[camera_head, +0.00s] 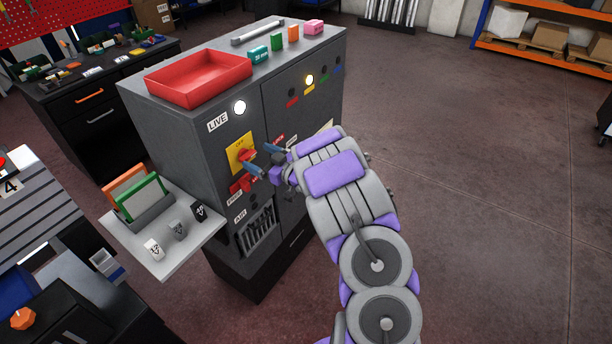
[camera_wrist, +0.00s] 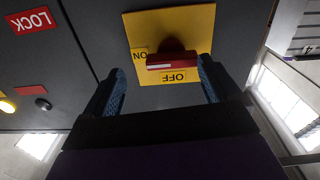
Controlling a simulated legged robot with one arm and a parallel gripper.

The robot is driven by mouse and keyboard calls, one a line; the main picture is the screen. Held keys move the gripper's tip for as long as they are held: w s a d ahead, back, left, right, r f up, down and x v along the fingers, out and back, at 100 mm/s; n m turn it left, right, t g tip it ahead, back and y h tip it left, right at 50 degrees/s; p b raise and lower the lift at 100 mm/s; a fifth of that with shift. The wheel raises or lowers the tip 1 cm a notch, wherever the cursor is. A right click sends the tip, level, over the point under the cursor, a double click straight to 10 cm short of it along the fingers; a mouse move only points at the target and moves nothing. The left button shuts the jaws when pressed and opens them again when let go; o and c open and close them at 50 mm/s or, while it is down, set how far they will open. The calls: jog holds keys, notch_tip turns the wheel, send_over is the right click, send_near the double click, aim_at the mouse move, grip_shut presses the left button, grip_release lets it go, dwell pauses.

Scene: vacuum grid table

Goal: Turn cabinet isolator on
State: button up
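The cabinet isolator is a yellow plate (camera_head: 234,160) with a red rotary handle (camera_head: 246,155) on the front of the grey cabinet (camera_head: 185,140). In the wrist view, the red handle (camera_wrist: 172,62) lies across the yellow plate (camera_wrist: 150,25), just above the upside-down OFF label (camera_wrist: 174,77). The ON label (camera_wrist: 140,56) is to its left. My gripper (camera_head: 262,158) is in front of the plate. In the wrist view, my gripper (camera_wrist: 160,68) is open, with one blue finger on either side of the handle and visible gaps. Nothing is held.
A round white lamp (camera_head: 239,107) is above the isolator, beside a LIVE label. A grey shelf (camera_head: 185,240) with small tags and coloured frames juts out at left. A red tray (camera_head: 198,78) and small blocks stand on the cabinet top. The floor at right is clear.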

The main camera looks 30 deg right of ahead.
jog(key=shift+a+r, duration=0.15)
jog(key=shift+a, duration=0.7)
jog(key=f+v, duration=0.1)
jog(key=v, duration=1.7)
jog(key=shift+w+d, duration=0.2)
jog(key=shift+d, duration=0.15)
jog(key=shift+s+d, duration=0.1)
dwell(0.6)
